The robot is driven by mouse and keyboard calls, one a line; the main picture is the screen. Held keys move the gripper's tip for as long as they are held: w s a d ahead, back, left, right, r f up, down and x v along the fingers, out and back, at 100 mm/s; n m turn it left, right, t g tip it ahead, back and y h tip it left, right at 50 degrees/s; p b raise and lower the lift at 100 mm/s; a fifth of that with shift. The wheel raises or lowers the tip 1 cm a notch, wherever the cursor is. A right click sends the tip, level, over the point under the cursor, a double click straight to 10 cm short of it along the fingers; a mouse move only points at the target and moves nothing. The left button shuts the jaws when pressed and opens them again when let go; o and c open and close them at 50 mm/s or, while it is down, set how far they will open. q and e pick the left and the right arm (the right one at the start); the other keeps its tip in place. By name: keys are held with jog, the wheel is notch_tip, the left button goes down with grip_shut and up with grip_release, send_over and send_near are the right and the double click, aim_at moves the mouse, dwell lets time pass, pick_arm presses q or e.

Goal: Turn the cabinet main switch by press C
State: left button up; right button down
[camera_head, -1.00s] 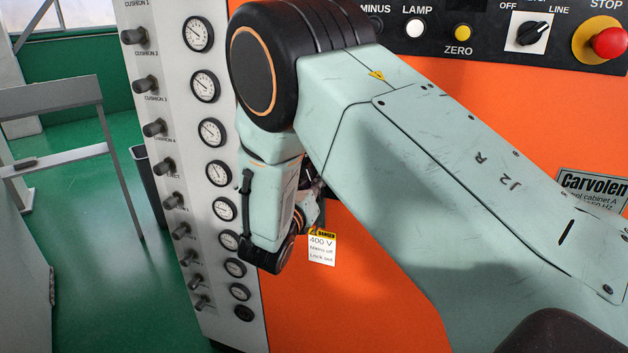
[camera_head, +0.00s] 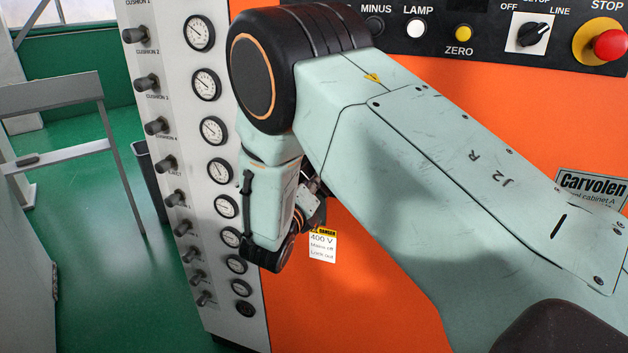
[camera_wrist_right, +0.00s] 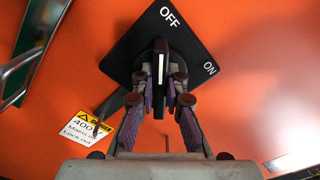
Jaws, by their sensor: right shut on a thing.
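The main switch handle (camera_wrist_right: 160,66) is a black knob with a white line. It sits on a black plate (camera_wrist_right: 190,50) on the orange cabinet, with OFF at the top corner and ON at the right. The white line stands nearly upright in the right wrist view, towards OFF. My right gripper (camera_wrist_right: 163,92) is shut on the handle, with purple-padded fingers on both sides of it. In the head view my right arm hides the switch. My left gripper is not in view.
A 400 V danger label (camera_wrist_right: 87,126) is beside the switch; it also shows in the head view (camera_head: 322,245). A white panel (camera_head: 172,60) with several gauges and knobs stands at left. A control strip with a red stop button (camera_head: 610,44) runs along the top.

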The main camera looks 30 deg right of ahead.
jog(key=c, duration=1.4)
grip_release()
jog(key=r, duration=1)
jog(key=shift+s+r, duration=0.1)
jog(key=shift+s, duration=0.1)
jog(key=shift+w, duration=0.35)
